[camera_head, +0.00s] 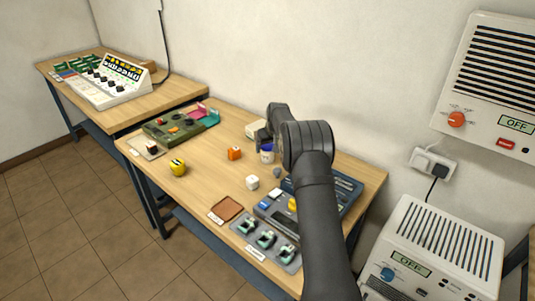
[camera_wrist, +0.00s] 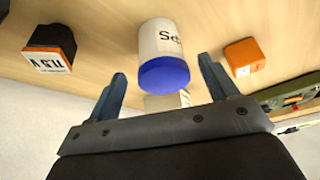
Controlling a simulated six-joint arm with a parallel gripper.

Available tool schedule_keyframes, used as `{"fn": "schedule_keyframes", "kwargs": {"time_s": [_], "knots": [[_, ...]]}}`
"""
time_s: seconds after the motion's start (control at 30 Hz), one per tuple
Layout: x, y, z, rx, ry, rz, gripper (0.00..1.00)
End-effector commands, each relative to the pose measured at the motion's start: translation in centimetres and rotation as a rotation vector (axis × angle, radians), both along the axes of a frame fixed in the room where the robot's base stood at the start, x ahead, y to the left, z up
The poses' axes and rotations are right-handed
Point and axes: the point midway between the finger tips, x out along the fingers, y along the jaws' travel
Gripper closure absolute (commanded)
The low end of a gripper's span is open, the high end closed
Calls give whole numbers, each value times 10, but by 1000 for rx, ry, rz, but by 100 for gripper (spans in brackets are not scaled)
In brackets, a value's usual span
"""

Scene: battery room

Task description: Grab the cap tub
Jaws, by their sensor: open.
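The cap tub (camera_head: 267,153) is a small white tub with a blue lid, standing upright on the workbench near the wall side. In the wrist view the tub (camera_wrist: 160,40) shows part of a black label, and its blue lid is toward me. My gripper (camera_wrist: 163,68) is open and empty, with one blue-grey finger on each side of the tub in the picture. The tub appears just beyond the fingertips; neither finger visibly touches it. In the head view my dark arm hides much of the gripper.
An orange block (camera_wrist: 248,57) and a dark block with an orange band (camera_wrist: 50,42) flank the tub. A cream box (camera_head: 256,129) stands behind it. A white cube (camera_head: 252,182), yellow item (camera_head: 177,167) and brown tray (camera_head: 226,210) lie nearer the front.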

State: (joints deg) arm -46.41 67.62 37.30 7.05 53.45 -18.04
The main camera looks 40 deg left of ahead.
Motion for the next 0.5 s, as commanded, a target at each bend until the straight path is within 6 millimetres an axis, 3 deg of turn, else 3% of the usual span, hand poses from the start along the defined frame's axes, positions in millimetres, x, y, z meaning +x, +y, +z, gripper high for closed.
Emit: {"fn": "schedule_keyframes", "kwargs": {"time_s": [0.2, 0.5], "knots": [[3, 12, -26, -1, 0, 0, 21], [4, 14, -33, 0, 0, 0, 21]]}}
